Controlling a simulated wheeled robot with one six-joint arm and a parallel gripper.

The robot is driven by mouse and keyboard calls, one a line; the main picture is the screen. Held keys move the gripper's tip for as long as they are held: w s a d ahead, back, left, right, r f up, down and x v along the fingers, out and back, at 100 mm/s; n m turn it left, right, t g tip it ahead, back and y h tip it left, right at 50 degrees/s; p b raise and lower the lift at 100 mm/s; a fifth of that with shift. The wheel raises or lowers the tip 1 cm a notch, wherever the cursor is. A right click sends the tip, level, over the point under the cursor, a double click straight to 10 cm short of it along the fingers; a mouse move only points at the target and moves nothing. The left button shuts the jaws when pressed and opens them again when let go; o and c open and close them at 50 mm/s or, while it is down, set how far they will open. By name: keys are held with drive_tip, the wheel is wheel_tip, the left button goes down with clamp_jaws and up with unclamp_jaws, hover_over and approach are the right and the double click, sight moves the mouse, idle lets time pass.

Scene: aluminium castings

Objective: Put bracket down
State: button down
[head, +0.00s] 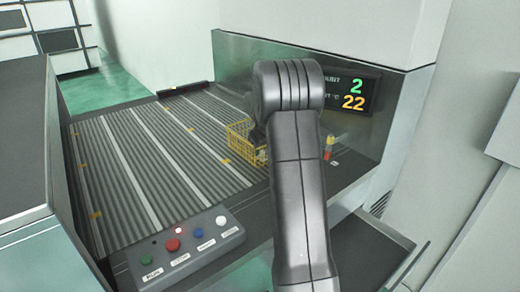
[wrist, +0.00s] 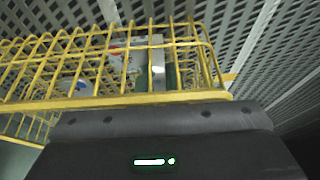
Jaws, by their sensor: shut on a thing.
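A yellow wire basket (head: 241,138) stands at the right end of the slatted conveyor, partly hidden behind my arm. It fills much of the wrist view (wrist: 60,105), with its rim close in front of my gripper's dark body. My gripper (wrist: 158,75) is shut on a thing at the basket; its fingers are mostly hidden. A pale grey metal strip, probably the bracket (wrist: 158,60), shows upright behind the wires. I cannot tell whether it touches the basket floor. In the head view my gripper is hidden behind my arm.
The slatted conveyor (head: 150,165) is bare left of the basket, with yellow marks. A button box (head: 187,248) stands at its near edge. A small red and yellow item (head: 328,146) stands right of my arm. A display (head: 354,94) is on the panel behind.

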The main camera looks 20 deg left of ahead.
drive_tip(key=c, duration=1.5)
unclamp_jaws()
drive_tip(key=shift+r+p, duration=0.2)
drive_tip(key=shift+p, duration=0.1)
drive_tip(key=b+v, duration=0.2)
drive_tip(key=v, duration=0.9)
drive_tip(key=shift+r+b, duration=0.35)
drive_tip(key=shift+r, duration=0.05)
drive_tip(key=shift+d, duration=0.15)
